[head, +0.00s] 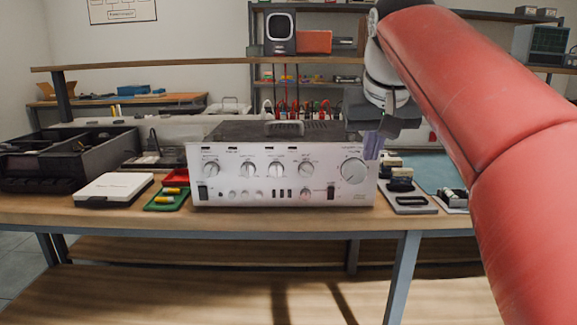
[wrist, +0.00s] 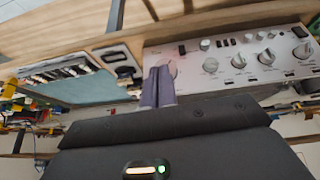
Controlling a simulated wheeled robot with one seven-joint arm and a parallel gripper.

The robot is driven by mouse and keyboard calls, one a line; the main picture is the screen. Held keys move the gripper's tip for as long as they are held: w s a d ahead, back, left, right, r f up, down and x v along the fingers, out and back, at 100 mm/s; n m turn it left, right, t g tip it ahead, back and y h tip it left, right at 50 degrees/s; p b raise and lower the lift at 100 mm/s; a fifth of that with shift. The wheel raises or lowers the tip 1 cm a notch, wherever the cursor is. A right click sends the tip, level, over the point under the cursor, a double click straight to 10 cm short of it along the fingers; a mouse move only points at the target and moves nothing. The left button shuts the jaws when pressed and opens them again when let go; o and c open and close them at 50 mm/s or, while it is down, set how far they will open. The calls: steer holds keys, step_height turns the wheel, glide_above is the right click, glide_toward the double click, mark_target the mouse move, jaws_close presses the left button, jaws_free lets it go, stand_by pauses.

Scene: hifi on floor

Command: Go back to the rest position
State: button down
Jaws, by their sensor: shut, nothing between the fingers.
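My gripper (head: 373,146) hangs at the upper right end of the silver amplifier (head: 262,182) in the head view, just in front of or beside its large right knob (head: 353,170). In the wrist view my gripper's two purple-grey fingers (wrist: 158,88) are together with nothing between them. There they overlap the amplifier's front panel (wrist: 220,52) near that knob. Whether the fingers touch the panel or knob cannot be told. My red arm reaches in from the right in the head view.
A grey tray (head: 411,207) and small parts lie close to the amplifier's right. Shelves stand behind. The air above the amplifier looks clear.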

steer(key=s+f, duration=1)
steer(key=f, duration=0.4)
steer(key=s+d+f, duration=0.1)
steer(key=s+f, duration=0.9)
steer(key=f, duration=0.4)
steer(key=shift+s+d+f, duration=0.2)
steer(key=shift+s+f, duration=0.1)
steer(key=shift+s, duration=0.1)
